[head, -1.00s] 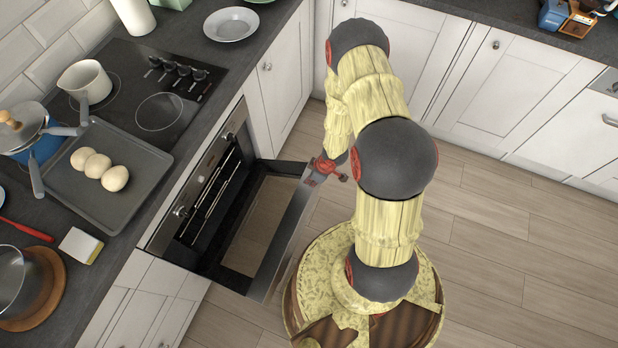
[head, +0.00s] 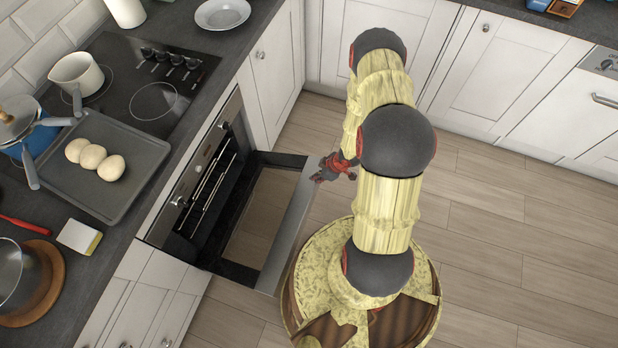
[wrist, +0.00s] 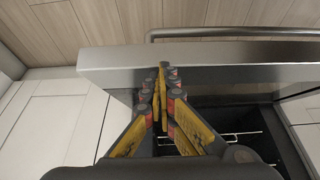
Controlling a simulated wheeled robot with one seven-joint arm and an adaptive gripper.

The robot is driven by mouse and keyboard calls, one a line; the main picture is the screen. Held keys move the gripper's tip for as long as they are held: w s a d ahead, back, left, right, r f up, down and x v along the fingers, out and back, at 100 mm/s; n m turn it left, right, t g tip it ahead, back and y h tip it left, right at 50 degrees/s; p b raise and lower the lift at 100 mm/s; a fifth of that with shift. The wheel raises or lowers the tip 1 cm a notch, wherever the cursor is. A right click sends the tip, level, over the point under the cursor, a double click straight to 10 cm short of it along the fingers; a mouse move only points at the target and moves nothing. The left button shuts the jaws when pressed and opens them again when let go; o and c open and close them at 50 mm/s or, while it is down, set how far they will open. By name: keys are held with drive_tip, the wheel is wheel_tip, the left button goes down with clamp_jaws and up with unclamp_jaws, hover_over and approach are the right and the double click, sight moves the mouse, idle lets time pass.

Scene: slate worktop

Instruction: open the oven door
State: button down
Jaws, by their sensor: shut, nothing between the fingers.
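The oven (head: 182,210) is set under the counter at the left. Its door (head: 287,222) is swung far down and out, close to flat, with the dark cavity and racks showing behind it. My gripper (head: 318,178) is at the far corner of the door's free edge. In the wrist view my gripper (wrist: 162,70) has its fingers together and empty, with the tips over the door's steel edge (wrist: 225,66). The bar handle (wrist: 235,33) runs along the door's outer side, beyond the fingertips. Whether the fingers touch the door is unclear.
A grey tray (head: 130,190) with dough balls, a white saucepan (head: 78,75) and the hob (head: 125,65) are on the counter above. White cabinets (head: 275,60) stand beside the oven. The wooden floor (head: 490,240) at the right is clear.

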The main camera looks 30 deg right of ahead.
wheel_tip(320, 180, down, 8)
drive_tip(key=s+d+b, duration=0.2)
drive_tip(key=s+b, duration=0.1)
drive_tip(key=shift+r, duration=0.1)
drive_tip(key=p+v, duration=0.6)
drive_tip(key=v, duration=0.7)
drive_tip(key=shift+p, duration=0.4)
